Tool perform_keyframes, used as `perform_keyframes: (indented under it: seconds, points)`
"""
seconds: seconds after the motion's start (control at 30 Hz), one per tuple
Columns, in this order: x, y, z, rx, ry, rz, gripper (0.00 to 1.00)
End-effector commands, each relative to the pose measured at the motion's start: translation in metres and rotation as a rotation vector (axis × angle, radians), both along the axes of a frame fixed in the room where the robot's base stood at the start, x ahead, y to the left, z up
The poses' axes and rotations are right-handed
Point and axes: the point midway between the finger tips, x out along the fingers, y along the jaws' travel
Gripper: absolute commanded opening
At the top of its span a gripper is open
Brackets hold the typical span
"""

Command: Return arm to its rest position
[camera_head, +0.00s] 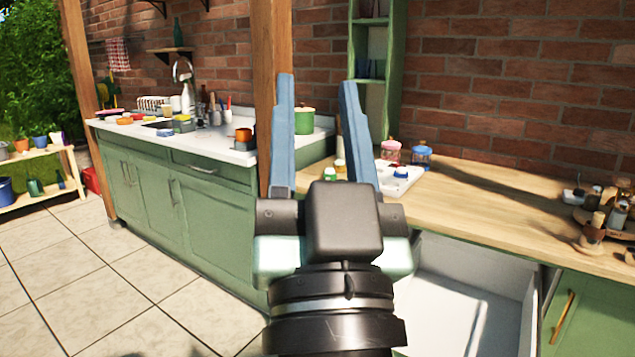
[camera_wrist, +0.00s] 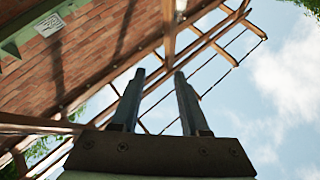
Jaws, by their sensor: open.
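My gripper (camera_head: 315,95) is raised in the middle of the head view, with its two blue fingers pointing up. The fingers stand apart with nothing between them. In the wrist view my gripper (camera_wrist: 158,75) also shows open and empty, against the roof beams and sky. It appears in front of the wooden post and the counters, touching nothing that I can see.
A wooden counter (camera_head: 480,203) holds a white tray (camera_head: 402,181), jars and a spice stand at right. Below it a white drawer (camera_head: 455,300) is open. A green cabinet (camera_head: 140,190) with cluttered white top stands left. Tiled floor (camera_head: 90,265) is clear.

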Motion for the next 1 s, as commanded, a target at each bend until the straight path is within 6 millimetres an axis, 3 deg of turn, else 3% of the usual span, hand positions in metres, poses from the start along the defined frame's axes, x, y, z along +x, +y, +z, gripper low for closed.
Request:
perform_keyframes:
  seconds: [0.03,0.17,0.47,0.8,1.0]
  points:
    - [-0.016,0.002,0.026,-0.038,-0.059,-0.045,0.45]
    - [-0.054,0.002,0.074,-0.112,-0.171,-0.174,0.45]
    - [-0.048,0.001,0.147,-0.110,-0.152,-0.170,0.45]
    - [-0.047,0.001,0.249,-0.109,-0.151,-0.166,0.45]
    - [-0.047,0.001,0.294,-0.109,-0.150,-0.166,0.45]
